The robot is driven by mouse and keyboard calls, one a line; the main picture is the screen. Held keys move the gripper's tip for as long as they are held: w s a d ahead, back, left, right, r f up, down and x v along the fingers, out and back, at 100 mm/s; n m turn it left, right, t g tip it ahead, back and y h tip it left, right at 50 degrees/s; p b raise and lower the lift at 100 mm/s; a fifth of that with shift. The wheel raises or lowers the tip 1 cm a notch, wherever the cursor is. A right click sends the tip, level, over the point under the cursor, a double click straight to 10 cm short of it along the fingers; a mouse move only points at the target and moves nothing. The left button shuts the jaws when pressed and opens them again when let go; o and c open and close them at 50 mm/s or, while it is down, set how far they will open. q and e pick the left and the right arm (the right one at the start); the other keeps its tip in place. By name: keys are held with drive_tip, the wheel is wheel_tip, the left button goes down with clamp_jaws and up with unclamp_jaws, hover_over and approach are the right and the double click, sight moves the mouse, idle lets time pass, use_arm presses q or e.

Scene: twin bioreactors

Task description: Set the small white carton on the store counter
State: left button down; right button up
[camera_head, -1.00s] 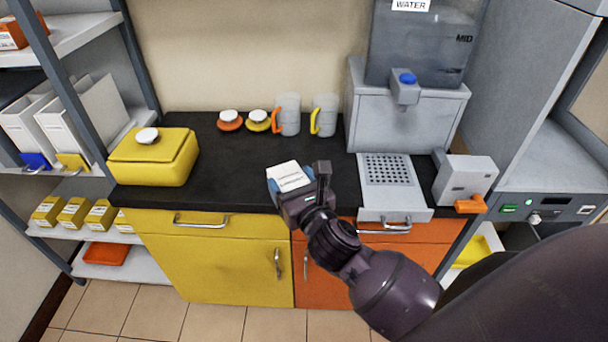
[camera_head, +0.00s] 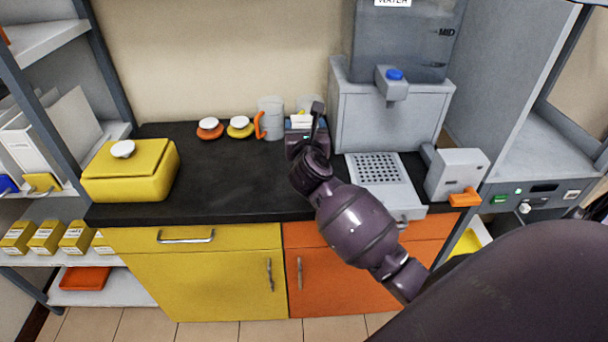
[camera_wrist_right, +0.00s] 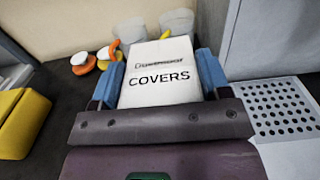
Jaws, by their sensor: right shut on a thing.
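The small white carton (camera_wrist_right: 160,75), printed "COVERS", sits between the blue fingers of my right gripper (camera_wrist_right: 160,80) in the right wrist view. My right gripper (camera_head: 301,130) is shut on it. In the head view the carton (camera_head: 301,121) shows only as a small white patch above the gripper, in front of the mugs. The black counter (camera_head: 230,185) runs below and around it. Whether the carton touches the counter cannot be told. My left gripper is not in view.
A yellow box (camera_head: 130,172) stands at the counter's left end. Orange-and-white and yellow-and-white knobbed items (camera_head: 210,128) and a clear mug (camera_head: 270,118) stand at the back. A water dispenser (camera_head: 390,110) and perforated tray (camera_head: 378,168) are at right. The counter's middle is clear.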

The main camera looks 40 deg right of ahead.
wheel_tip(320, 180, down, 9)
drive_tip(key=shift+r+b, duration=0.15)
drive_tip(key=shift+b, duration=0.95)
wheel_tip(320, 180, down, 4)
drive_tip(key=shift+f+b, duration=0.1)
drive_tip(key=shift+b, duration=0.6)
drive_tip(key=shift+f, duration=0.5)
drive_tip(key=o, duration=0.9)
drive_tip(key=shift+r, duration=0.1)
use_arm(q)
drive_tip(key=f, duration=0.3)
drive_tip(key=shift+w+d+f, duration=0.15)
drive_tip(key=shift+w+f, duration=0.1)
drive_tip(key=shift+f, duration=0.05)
use_arm(e)
drive_tip(key=shift+o, duration=0.2)
